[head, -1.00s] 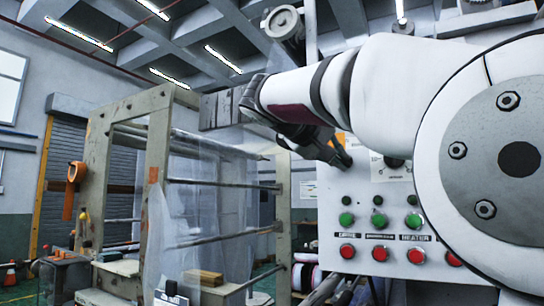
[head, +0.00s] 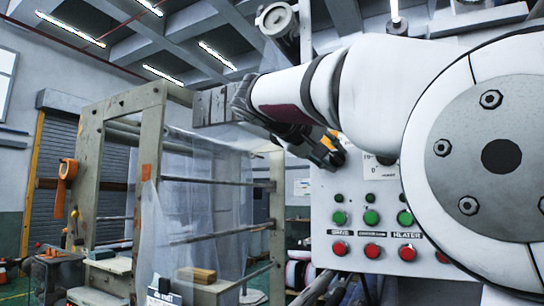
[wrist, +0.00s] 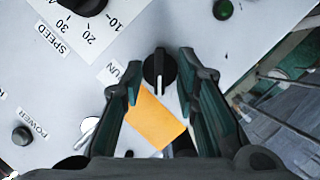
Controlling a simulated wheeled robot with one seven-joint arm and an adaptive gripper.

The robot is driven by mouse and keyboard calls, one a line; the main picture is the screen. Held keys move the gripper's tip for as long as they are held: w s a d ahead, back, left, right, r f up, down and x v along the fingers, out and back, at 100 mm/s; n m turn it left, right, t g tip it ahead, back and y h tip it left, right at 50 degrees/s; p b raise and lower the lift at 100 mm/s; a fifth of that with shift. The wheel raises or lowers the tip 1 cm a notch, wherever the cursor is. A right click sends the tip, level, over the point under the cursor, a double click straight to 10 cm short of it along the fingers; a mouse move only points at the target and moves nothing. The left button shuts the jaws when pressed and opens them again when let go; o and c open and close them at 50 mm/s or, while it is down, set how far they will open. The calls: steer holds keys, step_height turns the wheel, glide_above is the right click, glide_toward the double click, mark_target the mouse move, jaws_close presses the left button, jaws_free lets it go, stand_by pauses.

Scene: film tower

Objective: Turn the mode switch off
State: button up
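In the wrist view a black rotary knob with a white pointer line (wrist: 160,68) sits on the pale panel beside a partly hidden label ending in "UN". It appears to be the mode switch. Its pointer line is toward the bottom of the picture. My gripper (wrist: 161,88) is open, with one dark green finger on each side of the knob; I cannot tell whether they touch it. An orange note (wrist: 156,118) lies just below the knob, between the fingers. In the head view my gripper (head: 332,152) is at the panel's upper left, and the knob cannot be made out.
The control panel (head: 323,205) has green buttons (head: 371,217) above red buttons (head: 373,251). The wrist view shows a SPEED dial (wrist: 84,4) and a POWER button (wrist: 22,135) to the left. A frame with clear film (head: 195,220) stands left of the panel.

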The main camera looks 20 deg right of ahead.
steer(key=v, duration=1.2)
stand_by(0.3)
steer(key=s+a+f+n+y, duration=0.1)
steer(key=s+a+f+y, duration=0.2)
steer(key=f, duration=1.1)
steer(key=s+a+f+n+y, duration=0.1)
steer(key=s+a+f+y, duration=0.1)
steer(key=s+f+y, duration=0.4)
steer(key=s+a+f+n+y, duration=0.2)
steer(key=s+f+y, duration=0.3)
steer(key=f, duration=1.8)
steer(key=s+a, duration=0.1)
steer(key=s, duration=0.4)
steer(key=shift+s+a+f, duration=0.25)
steer(key=shift+s+a, duration=0.1)
steer(key=shift+s, duration=0.05)
steer(key=shift+d, duration=0.15)
